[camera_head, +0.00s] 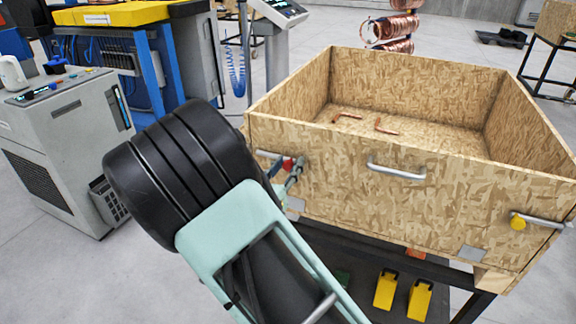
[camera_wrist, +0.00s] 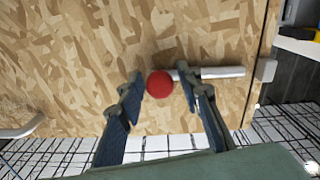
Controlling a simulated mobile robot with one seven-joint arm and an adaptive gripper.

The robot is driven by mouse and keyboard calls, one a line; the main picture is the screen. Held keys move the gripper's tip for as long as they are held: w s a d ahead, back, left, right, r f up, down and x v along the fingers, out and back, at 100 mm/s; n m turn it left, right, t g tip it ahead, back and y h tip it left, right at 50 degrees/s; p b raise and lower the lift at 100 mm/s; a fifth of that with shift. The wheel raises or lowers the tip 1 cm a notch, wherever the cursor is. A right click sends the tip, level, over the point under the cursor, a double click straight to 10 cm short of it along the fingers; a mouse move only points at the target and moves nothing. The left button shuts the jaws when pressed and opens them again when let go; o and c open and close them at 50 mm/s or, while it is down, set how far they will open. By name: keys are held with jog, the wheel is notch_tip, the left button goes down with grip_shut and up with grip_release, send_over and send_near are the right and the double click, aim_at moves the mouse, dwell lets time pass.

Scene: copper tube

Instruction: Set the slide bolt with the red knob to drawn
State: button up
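The slide bolt with the red knob (camera_head: 287,163) is on the front wall of a wooden box, near its left corner in the head view. In the wrist view the red knob (camera_wrist: 159,84) sits between my gripper's fingers (camera_wrist: 160,82), with small gaps showing on both sides. The metal bolt bar (camera_wrist: 222,72) runs right from the knob, passes behind the right finger and ends near a small metal block (camera_wrist: 265,70). My gripper (camera_head: 294,172) is open at the knob. Its fingers partly hide the bolt in the head view.
The wooden box (camera_head: 345,205) stands on a dark cart. A handle (camera_head: 396,170) is mid-front. Another bolt with a yellow knob (camera_head: 518,222) is at the right corner. Copper pieces (camera_head: 384,127) lie inside the box. A grey machine (camera_head: 65,150) stands at left.

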grip_shut()
jog(key=shift+s+d, duration=0.3)
jog(key=shift+d, duration=0.55)
jog(key=shift+o, duration=1.5)
grip_release()
jog(key=shift+d, duration=0.1)
jog(key=v, duration=1.2)
